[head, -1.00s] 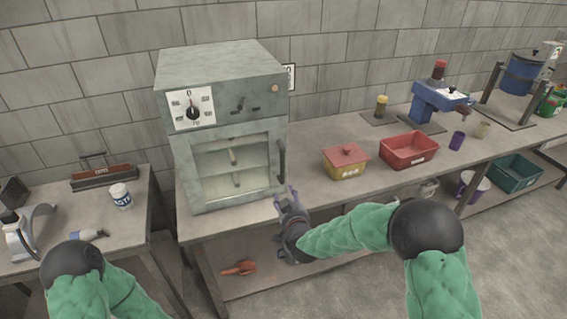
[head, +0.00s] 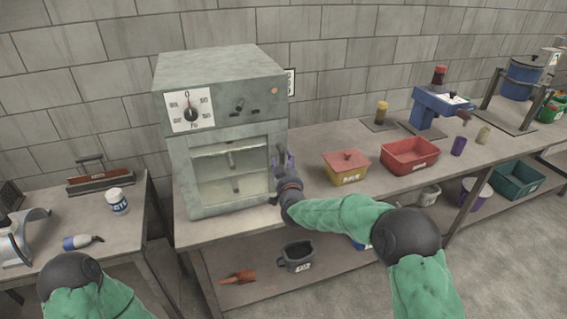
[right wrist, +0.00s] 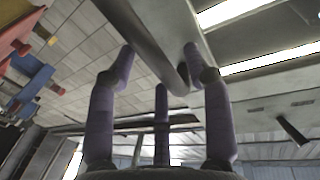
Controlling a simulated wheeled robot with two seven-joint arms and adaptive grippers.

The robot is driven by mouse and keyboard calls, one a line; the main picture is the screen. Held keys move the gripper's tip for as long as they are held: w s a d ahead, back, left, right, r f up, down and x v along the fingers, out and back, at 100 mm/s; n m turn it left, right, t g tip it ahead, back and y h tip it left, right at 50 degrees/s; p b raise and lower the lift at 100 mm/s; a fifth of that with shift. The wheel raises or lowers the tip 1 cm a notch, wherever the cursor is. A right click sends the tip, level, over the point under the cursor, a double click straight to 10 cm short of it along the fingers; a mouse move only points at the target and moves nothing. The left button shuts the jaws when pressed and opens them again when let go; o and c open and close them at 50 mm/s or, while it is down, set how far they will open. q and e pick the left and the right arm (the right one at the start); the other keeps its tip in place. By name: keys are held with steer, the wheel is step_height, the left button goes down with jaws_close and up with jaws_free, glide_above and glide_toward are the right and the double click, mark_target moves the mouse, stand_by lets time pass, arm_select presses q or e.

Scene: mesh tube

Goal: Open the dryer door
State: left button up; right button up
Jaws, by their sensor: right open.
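The dryer (head: 222,130) is a grey-green cabinet with a dial on its upper front. Its door (head: 229,170) has a glass pane with shelves behind it and looks shut. My right gripper (head: 283,162) is at the door's right edge, where it largely hides the upright handle. In the right wrist view, the dark handle bar (right wrist: 150,42) runs between the tips of my open right gripper (right wrist: 160,62), with purple fingers on both sides of it. Whether any finger touches the bar, I cannot tell. My left gripper is out of the head view.
A dark grey container (head: 296,257) and an orange object (head: 238,276) lie on the lower shelf. A white cup (head: 117,201) stands on the left table.

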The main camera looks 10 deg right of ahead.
steer(key=shift+w, duration=0.7)
jaws_close()
steer(key=shift+s, duration=0.1)
